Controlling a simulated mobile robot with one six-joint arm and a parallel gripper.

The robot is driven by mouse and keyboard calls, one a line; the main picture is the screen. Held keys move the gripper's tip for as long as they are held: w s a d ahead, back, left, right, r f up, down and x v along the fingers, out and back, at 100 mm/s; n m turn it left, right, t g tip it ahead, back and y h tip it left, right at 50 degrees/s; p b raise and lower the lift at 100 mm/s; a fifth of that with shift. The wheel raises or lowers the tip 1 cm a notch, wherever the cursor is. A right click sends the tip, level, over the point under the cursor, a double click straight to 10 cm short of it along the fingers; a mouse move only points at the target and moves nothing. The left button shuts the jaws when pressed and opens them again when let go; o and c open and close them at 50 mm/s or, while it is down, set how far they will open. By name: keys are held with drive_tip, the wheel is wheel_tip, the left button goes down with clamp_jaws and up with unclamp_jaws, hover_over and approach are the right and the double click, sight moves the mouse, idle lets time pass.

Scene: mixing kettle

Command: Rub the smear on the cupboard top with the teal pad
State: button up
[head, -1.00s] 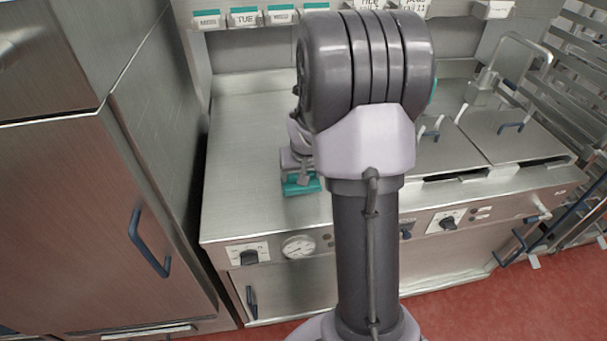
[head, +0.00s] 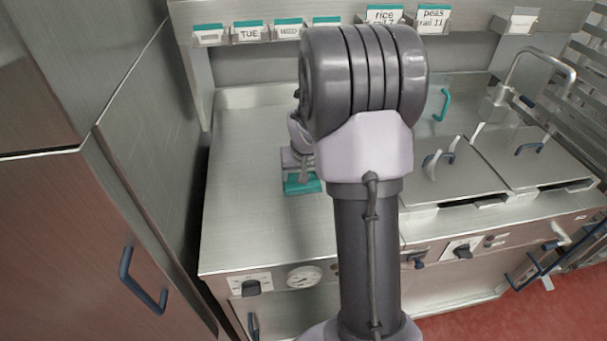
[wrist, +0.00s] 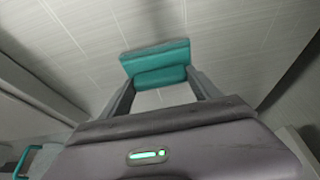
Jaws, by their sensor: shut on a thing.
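The teal pad (head: 302,187) is a small block low over the left part of the steel cupboard top (head: 245,215). My gripper (head: 299,172) is shut on it from above, partly behind my own arm. In the wrist view the teal pad (wrist: 157,66) sits between the two fingertips of my gripper (wrist: 158,82). I cannot tell whether the pad touches the top. No smear shows on the visible part of the top; my arm and the pad hide some of it.
A tall steel cabinet (head: 135,190) stands close on the left. A shelf with labelled boxes (head: 290,30) runs along the back. Steel lids (head: 455,170) with handles and a tap (head: 530,65) are on the right. Knobs (head: 251,287) and a gauge (head: 304,277) line the front.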

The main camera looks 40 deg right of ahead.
wheel_tip(320, 180, up, 4)
drive_tip(key=shift+s+a+f+p, duration=0.1)
drive_tip(key=shift+f+p, duration=0.05)
drive_tip(key=shift+p, duration=0.85)
drive_tip(key=shift+r+p, duration=0.55)
drive_tip(key=shift+r, duration=0.05)
drive_tip(key=shift+r+p, duration=1.1)
drive_tip(key=shift+r, duration=0.55)
